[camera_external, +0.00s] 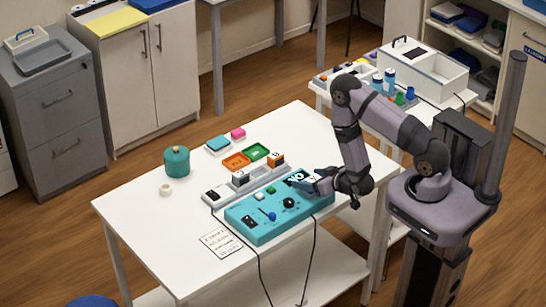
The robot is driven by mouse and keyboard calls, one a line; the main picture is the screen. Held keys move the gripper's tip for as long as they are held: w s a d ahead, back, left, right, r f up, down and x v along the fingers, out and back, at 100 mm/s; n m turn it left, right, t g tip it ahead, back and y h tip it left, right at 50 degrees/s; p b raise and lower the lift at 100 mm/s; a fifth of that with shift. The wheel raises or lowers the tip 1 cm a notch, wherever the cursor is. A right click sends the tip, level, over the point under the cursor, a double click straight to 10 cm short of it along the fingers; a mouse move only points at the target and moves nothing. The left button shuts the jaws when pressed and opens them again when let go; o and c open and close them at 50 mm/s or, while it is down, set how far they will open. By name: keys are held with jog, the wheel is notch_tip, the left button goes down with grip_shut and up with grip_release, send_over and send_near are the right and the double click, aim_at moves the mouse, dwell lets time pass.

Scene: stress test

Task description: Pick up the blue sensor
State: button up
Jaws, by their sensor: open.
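A small blue piece with a rounded head (271,215) stands on the teal board (245,233), left of a black knob (289,202). It looks like the blue sensor, but it is too small to be sure. My gripper (312,184) is over the right end of the teal board, to the right of and behind the blue piece and apart from it. It is open; its fingertips are small and partly merge with the dark and white markings of the board there. I see nothing held in it.
Orange and green trays (237,161), a grey rail (246,180) and a green pot (176,161) stand behind the board. A printed card (220,242) and black cables lie at the front. A side table holds bottles (389,82).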

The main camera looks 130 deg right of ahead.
jog(key=shift+x, duration=1.2)
jog(key=c, duration=1.2)
jog(key=shift+r, duration=0.15)
notch_tip(320, 180, up, 10)
